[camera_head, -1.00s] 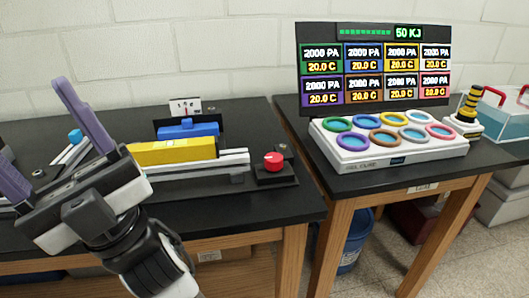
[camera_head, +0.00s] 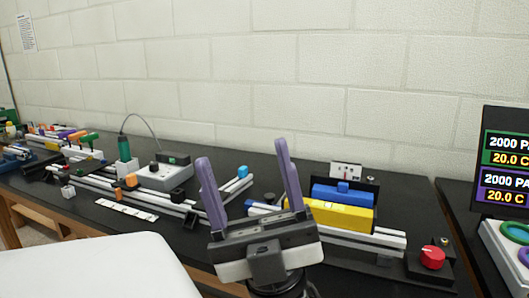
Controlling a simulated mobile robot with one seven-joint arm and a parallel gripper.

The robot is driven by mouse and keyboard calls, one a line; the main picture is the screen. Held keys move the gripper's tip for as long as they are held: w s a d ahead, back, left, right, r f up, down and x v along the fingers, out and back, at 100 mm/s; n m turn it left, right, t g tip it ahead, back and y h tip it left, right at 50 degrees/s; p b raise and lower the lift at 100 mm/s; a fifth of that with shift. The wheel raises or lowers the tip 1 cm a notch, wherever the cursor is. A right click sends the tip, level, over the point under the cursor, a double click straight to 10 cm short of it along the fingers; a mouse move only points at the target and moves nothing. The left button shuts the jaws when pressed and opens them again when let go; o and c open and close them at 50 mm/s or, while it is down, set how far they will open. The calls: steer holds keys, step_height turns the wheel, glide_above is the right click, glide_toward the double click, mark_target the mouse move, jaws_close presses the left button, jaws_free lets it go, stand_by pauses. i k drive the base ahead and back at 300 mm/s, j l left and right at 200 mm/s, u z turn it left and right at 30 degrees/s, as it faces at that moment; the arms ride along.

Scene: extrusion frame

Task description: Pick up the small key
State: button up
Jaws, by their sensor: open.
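I cannot make out a small key anywhere in the current head view; small parts on the bench are too far off to identify. My gripper (camera_head: 242,154) is at the middle of the view, with two purple fingers pointing up and spread wide apart. Nothing is between the fingers. It is in front of the black bench (camera_head: 400,200) and hides part of it, including the left end of the yellow block.
The yellow block (camera_head: 335,217) and blue block (camera_head: 342,195) sit on rails, with a red knob (camera_head: 432,256) to the right. A grey box (camera_head: 165,178) and green cylinder (camera_head: 124,150) stand left. A display panel (camera_head: 508,160) is at the right edge.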

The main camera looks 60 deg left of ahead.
mark_target(64, 134)
steer(key=u, duration=2.9)
steer(key=i+j+z, duration=0.1)
steer(key=j, duration=0.25)
steer(key=i+j+z, duration=0.1)
steer(key=i+j, duration=0.2)
steer(key=i+j+z, duration=0.1)
steer(key=j, duration=0.3)
steer(key=i+j+z, duration=0.1)
steer(key=j, duration=0.3)
steer(key=i+j+z, duration=0.4)
steer(key=j, duration=0.55)
steer(key=j+z, duration=0.4)
steer(key=j, duration=0.55)
steer(key=i+j+z, duration=0.1)
steer(key=j+z, duration=0.3)
steer(key=j, duration=0.7)
